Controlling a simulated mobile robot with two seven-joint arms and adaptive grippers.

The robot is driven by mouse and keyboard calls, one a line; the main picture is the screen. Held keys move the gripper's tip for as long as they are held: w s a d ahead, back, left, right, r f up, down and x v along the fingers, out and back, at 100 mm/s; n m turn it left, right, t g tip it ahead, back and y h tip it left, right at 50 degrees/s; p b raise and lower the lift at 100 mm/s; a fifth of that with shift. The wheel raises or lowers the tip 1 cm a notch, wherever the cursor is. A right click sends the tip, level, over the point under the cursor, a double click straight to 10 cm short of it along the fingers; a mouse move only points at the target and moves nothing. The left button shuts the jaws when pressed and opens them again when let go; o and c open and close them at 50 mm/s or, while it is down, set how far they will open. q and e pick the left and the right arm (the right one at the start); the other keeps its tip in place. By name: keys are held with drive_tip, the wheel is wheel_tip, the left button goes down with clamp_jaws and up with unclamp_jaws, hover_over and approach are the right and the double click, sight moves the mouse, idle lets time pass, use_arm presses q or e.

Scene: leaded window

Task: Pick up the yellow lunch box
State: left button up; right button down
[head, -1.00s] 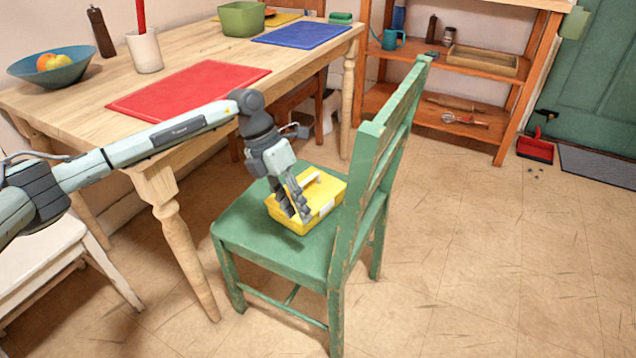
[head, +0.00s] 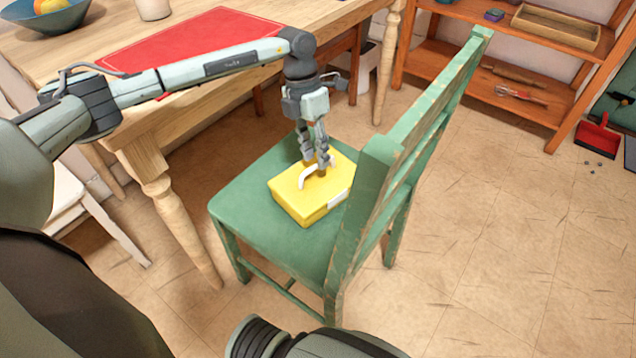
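The yellow lunch box (head: 299,203) lies on the seat of the green chair (head: 252,210). Its pale carrying handle (head: 306,180) stands up from the lid, and a pale latch shows on its right side. My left gripper (head: 316,170) points down over the lid, its fingertips at the handle. The fingers look close together, one on each side of the handle, but I cannot tell whether they are closed on it. The box appears to rest on the seat. My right gripper is out of view.
The chair's backrest (head: 420,120) rises right beside the box. The wooden table (head: 75,50) with a red mat (head: 190,45) is to the left, under my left arm. A wooden shelf (head: 545,100) stands at the back right. The floor at right is mostly clear.

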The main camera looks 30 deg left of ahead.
sight(317, 179)
use_arm(q)
drive_tip(key=f, duration=0.1)
drive_tip(key=d+f, duration=0.1)
drive_tip(key=f, duration=0.1)
drive_tip(key=shift+f, duration=0.3)
drive_tip(key=shift+a, duration=0.1)
clamp_jaws()
drive_tip(key=shift+r, duration=0.1)
